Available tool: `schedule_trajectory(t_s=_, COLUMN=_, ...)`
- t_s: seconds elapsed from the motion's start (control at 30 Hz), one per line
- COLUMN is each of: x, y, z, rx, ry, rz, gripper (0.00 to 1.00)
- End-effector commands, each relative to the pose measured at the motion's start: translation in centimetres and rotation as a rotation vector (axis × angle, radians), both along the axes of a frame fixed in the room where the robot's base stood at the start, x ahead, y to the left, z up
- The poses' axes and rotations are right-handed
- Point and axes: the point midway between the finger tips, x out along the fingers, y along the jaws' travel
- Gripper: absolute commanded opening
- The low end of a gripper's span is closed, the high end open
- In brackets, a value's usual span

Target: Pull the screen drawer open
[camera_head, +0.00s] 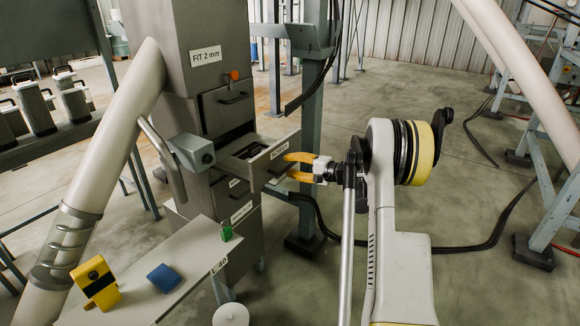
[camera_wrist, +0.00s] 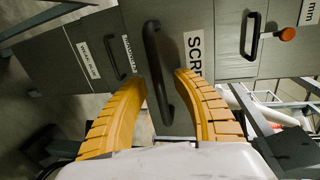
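The screen drawer (camera_head: 272,158) stands partly pulled out of the grey cabinet, its inside showing from above in the head view. Its front bears a white label, partly readable as "SCRE" in the wrist view, where the drawer front (camera_wrist: 180,20) fills the middle. The dark bar handle (camera_wrist: 157,70) stands between my two yellow fingers. My gripper (camera_head: 287,167) is at the drawer front, with its fingers spread apart. In the wrist view my gripper (camera_wrist: 161,80) has a fingertip on each side of the handle. I cannot tell whether either finger touches it.
The cabinet (camera_head: 200,70) has other handled drawers above and below, and an orange knob (camera_head: 233,75). A shelf (camera_head: 150,275) at lower left holds a yellow device (camera_head: 97,283), a blue block (camera_head: 163,278) and a green item (camera_head: 226,232). Black cables (camera_head: 420,246) lie on the floor.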

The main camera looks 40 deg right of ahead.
Motion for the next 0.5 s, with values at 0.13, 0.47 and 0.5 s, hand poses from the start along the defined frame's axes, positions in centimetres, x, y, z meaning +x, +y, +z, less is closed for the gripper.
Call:
schedule_trajectory(t_s=0.13, x=-1.6, y=-0.7, z=0.3, rx=-0.001, ry=0.000, rz=-0.003, gripper=0.34)
schedule_trajectory(t_s=0.47, x=-8.2, y=-3.1, z=1.8, rx=0.001, ry=-0.001, rz=-0.004, gripper=0.34)
schedule_trajectory(t_s=0.5, x=-8.9, y=-3.3, z=1.9, rx=0.001, ry=-0.001, rz=-0.003, gripper=0.34)
